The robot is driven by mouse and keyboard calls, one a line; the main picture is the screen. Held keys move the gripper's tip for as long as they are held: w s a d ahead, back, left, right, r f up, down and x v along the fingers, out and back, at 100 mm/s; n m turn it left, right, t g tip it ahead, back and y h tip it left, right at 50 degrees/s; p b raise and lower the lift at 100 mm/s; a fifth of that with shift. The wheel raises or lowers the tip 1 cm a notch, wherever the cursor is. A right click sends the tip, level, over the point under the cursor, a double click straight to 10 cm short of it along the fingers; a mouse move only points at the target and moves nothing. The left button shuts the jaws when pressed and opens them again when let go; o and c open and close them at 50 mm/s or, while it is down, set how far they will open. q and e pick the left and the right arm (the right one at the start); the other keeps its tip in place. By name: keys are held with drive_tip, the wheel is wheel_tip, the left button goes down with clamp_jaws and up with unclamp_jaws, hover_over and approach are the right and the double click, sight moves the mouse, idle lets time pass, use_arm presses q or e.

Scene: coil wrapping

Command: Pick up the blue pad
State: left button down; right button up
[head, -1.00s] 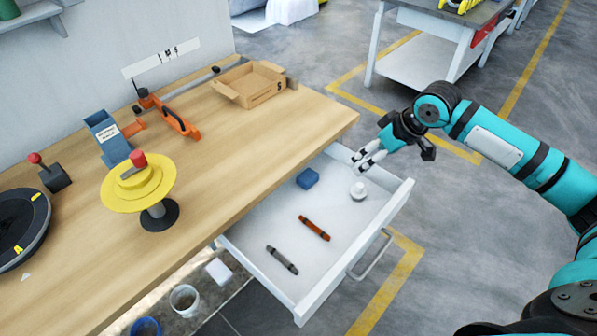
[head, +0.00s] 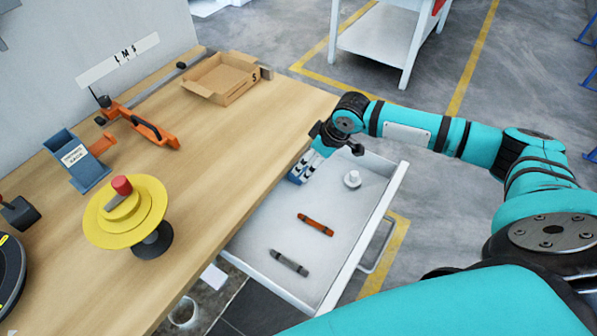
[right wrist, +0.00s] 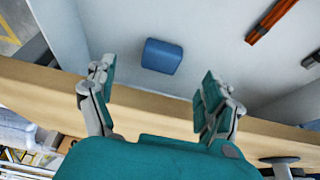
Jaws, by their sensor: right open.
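The blue pad (right wrist: 162,56) lies on the white floor of the open drawer (head: 270,220). In the right wrist view it sits beyond and between the two spread fingers of my right gripper (right wrist: 156,76), with nothing in their grasp. In the head view the right gripper (head: 304,166) is over the drawer's back left part, by the table edge, and hides most of the pad (head: 294,180). I cannot tell whether a finger touches the pad. My left gripper is not in view.
The drawer also holds a white round piece (head: 352,179), an orange bar (head: 316,224) and a grey bar (head: 290,263). The wooden tabletop (head: 215,180) edge is close beside the gripper. A yellow spool (head: 112,222) and a cardboard box (head: 222,80) stand on the table.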

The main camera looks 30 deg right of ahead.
sight(304, 171)
drive_tip(key=shift+x, duration=0.95)
drive_tip(key=x, duration=0.3)
drive_tip(key=shift+s+a+f+p, duration=0.1)
drive_tip(key=shift+a+f+p, duration=0.1)
drive_tip(key=shift+f+p, duration=0.2)
drive_tip(key=shift+a+f, duration=0.1)
drive_tip(key=shift+f, duration=0.4)
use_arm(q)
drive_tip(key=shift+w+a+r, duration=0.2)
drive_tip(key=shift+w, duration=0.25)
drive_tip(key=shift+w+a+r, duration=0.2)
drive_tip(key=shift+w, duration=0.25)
use_arm(e)
drive_tip(key=c, duration=1.1)
